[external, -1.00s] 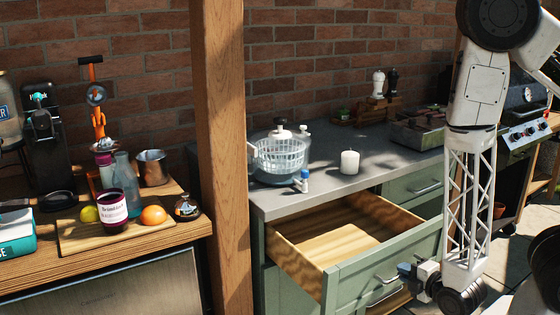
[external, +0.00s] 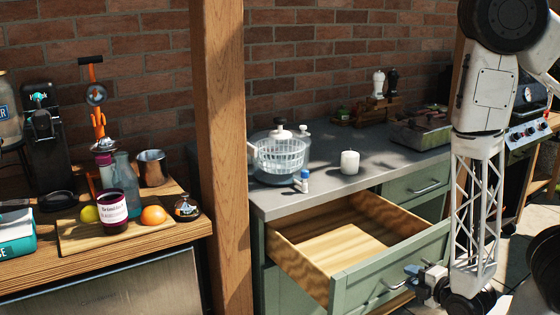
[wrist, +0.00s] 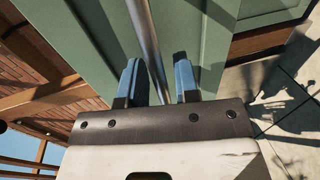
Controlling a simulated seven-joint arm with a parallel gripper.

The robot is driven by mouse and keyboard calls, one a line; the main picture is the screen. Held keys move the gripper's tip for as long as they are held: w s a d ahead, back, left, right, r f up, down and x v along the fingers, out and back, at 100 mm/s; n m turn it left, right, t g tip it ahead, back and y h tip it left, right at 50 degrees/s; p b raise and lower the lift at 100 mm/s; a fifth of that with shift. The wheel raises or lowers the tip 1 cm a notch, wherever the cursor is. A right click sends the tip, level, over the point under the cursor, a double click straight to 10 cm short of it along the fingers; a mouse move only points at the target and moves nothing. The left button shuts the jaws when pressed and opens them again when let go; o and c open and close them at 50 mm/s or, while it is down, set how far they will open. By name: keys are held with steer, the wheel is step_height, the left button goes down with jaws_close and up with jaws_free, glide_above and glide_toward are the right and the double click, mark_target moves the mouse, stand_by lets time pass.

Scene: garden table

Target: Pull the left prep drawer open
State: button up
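The left prep drawer (external: 385,270) is green-fronted with a bare wooden inside. It stands pulled well out from the cabinet, and it is empty where I can see in. Its metal bar handle (wrist: 147,38) runs between my fingers in the wrist view. My gripper (wrist: 158,75) has blue fingers set apart, one on each side of the bar, with visible gaps beside it. In the external view my gripper (external: 418,280) is at the right part of the drawer front, by the handle. The far end of the handle is partly hidden by my arm.
A second green drawer (external: 425,187) at the right is shut. The grey counter (external: 325,175) above holds a salad spinner (external: 280,155), a white candle (external: 349,162) and a small blue-capped bottle (external: 301,181). A wooden post (external: 222,150) stands left of the cabinet.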

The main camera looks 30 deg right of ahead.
steer(key=shift+o, duration=0.5)
steer(key=shift+s, duration=0.3)
steer(key=v, duration=0.7)
stand_by(0.9)
steer(key=shift+s, duration=0.15)
stand_by(0.7)
